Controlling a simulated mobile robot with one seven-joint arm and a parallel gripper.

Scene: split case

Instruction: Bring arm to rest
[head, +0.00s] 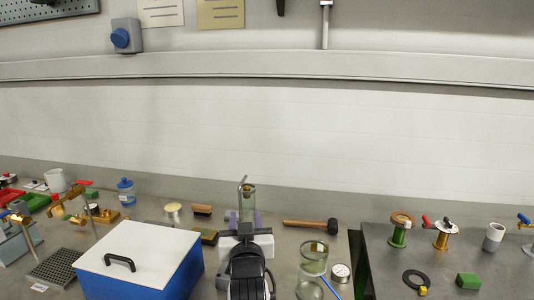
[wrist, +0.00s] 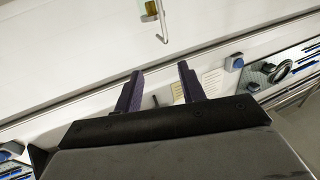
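My gripper (head: 245,216) is at the lower middle of the head view, above the bench, with its purple fingers pointing toward the wall. In the wrist view my gripper (wrist: 158,82) has its two fingers well apart. Nothing is held between them; only the wall and its fixtures show beyond. My dark arm link hides part of the bench below it in the head view.
A blue case with a white lid (head: 138,255) stands left of my arm. A mallet (head: 312,225), a glass jar (head: 313,260) and a gauge (head: 340,272) lie to the right. Valves (head: 400,230) stand on the dark right-hand surface.

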